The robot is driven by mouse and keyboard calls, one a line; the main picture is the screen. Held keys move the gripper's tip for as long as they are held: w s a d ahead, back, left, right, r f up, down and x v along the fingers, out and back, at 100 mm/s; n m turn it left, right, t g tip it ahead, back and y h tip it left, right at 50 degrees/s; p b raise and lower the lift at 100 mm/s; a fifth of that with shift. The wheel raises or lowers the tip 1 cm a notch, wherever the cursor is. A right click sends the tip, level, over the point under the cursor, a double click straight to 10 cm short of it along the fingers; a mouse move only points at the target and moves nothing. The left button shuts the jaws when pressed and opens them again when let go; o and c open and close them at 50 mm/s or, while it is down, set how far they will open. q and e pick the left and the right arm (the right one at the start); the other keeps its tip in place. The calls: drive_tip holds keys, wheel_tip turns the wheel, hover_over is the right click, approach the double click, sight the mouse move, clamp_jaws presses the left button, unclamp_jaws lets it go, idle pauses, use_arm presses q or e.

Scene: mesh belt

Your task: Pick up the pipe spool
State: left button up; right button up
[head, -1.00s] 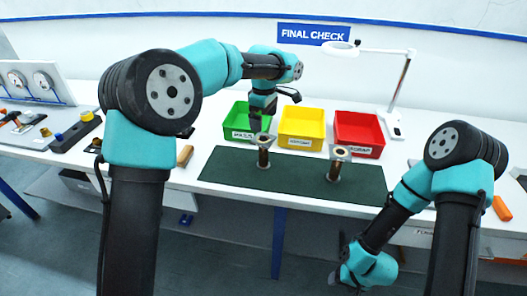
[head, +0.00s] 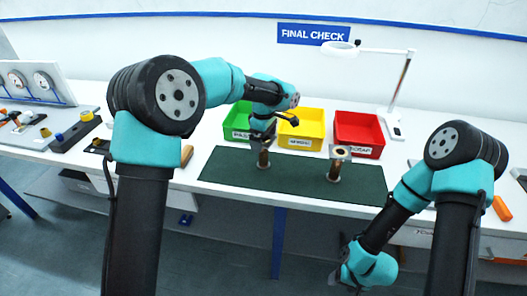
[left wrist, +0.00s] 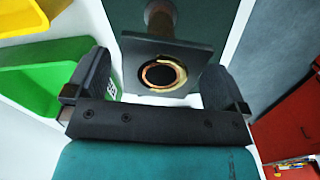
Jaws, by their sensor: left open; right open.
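Two pipe spools stand upright on the dark green mat (head: 300,186): a left spool (head: 263,158) and a right spool (head: 337,165) with a square top flange. My left gripper (head: 262,133) is open, right over the left spool, and partly hides its top. In the left wrist view the left spool's square flange (left wrist: 140,52), with a copper-coloured ring around a dark bore, shows between the two open fingers (left wrist: 158,78). I cannot tell whether the fingers touch it. My right gripper (head: 343,278) is open and empty, low in front of the table.
Green (head: 236,124), yellow (head: 301,126) and red (head: 358,130) labelled bins stand behind the mat. A white magnifier lamp (head: 395,110) stands at the back right. Tools and dark blocks lie on the left of the table. The mat between the spools is clear.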

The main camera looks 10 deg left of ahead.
use_arm(q)
drive_tip(key=shift+f, duration=1.35)
drive_tip(key=shift+c, duration=0.4)
drive_tip(key=shift+r, duration=0.1)
drive_tip(key=c, duration=1.2)
drive_tip(key=shift+c, duration=0.2)
drive_tip(key=shift+r, duration=1.7)
drive_tip(key=shift+s+r, duration=0.1)
drive_tip(key=shift+s, duration=0.25)
drive_tip(key=s+d+r, duration=0.1)
drive_tip(key=s, duration=1.4)
drive_tip(key=shift+s+d+r, duration=0.15)
drive_tip(key=shift+d+r, duration=0.05)
drive_tip(key=shift+d, duration=0.15)
